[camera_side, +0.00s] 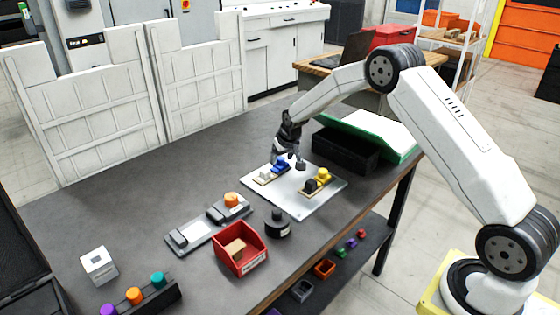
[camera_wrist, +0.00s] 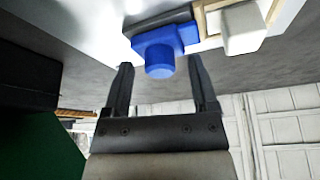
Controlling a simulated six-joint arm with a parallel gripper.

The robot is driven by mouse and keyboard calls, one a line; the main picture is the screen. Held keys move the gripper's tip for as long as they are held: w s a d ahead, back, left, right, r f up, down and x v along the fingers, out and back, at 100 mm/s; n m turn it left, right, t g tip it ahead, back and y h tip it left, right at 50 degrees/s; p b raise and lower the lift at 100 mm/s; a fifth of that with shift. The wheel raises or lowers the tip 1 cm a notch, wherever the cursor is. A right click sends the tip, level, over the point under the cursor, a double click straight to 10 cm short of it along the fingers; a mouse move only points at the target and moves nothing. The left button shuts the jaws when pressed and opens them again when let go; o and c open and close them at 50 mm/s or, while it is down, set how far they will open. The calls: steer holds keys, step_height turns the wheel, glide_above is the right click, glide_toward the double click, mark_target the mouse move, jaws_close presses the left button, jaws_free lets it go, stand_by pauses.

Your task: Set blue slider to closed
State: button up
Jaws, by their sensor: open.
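The blue slider (camera_side: 280,165) sits on a small wooden-edged base on a light plate (camera_side: 299,208). A white block (camera_side: 265,175) is beside it on the same base. In the wrist view the blue slider (camera_wrist: 160,52) has a round knob toward my gripper, and the white block (camera_wrist: 242,27) is to its right. My gripper (camera_side: 290,160) is above the slider in the side view. In the wrist view my gripper (camera_wrist: 159,75) is open, its two fingers on either side of the blue knob. I cannot tell whether they touch it.
On the same plate stands a second fixture with a yellow part (camera_side: 323,175) and a black block (camera_side: 311,186). Behind are a black box (camera_side: 345,150) and a green-edged case (camera_side: 405,150). A red bin (camera_side: 240,262), a dark cylinder (camera_side: 278,224) and an orange knob (camera_side: 231,199) are nearer the front.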

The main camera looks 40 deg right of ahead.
steer(key=shift+c, duration=0.2)
jaws_close()
stand_by(1.1)
